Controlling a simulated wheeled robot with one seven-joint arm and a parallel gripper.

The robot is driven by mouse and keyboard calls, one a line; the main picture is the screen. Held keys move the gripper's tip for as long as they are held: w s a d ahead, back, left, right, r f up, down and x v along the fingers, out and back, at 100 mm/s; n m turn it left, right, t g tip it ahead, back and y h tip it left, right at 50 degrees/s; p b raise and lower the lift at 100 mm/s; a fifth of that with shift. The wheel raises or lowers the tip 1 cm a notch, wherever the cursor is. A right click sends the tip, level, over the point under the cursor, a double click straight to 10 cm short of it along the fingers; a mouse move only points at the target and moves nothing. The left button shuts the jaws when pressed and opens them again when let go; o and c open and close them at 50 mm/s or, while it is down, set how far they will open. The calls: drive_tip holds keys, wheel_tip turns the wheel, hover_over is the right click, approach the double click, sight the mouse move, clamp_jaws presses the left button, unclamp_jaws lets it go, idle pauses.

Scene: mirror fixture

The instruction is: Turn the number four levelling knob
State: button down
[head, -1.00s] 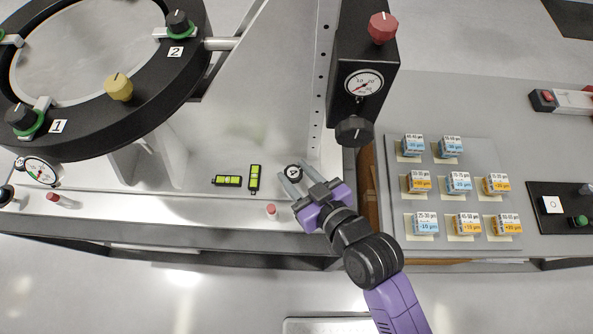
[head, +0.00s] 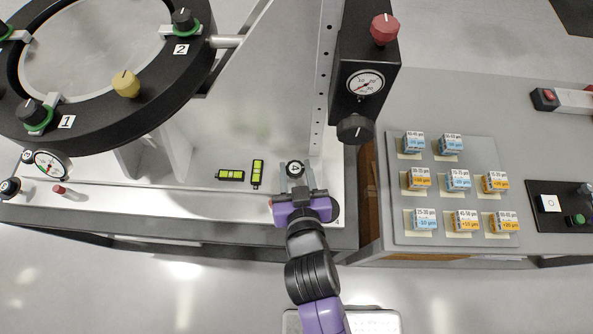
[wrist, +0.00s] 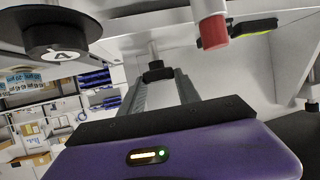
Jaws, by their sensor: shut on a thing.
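In the wrist view the two fingers (wrist: 158,88) close on a small dark knob (wrist: 155,72) on a metal stem. A black round part with a "4" label (wrist: 58,55) shows at upper left in that view.
A red-capped pin (wrist: 211,28) stands close beside my gripper. Two green spirit levels (head: 231,175) (head: 257,172) lie left of the knob. A black gauge column (head: 362,70) with a dark knob (head: 355,128) rises behind right. A grey tray (head: 398,225) of small labelled boxes is at right.

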drive_tip(key=shift+s+a+m+h+b, duration=0.15)
drive_tip(key=shift+m+h+b, duration=0.9)
drive_tip(key=shift+b, duration=0.65)
drive_tip(key=c, duration=0.9)
unclamp_jaws()
drive_tip(key=shift+o, duration=0.2)
drive_tip(key=b+v, duration=0.1)
drive_tip(key=v, duration=0.6)
drive_tip(key=shift+s+b, duration=0.3)
drive_tip(key=shift+s, duration=0.05)
drive_tip(key=shift+r, duration=0.1)
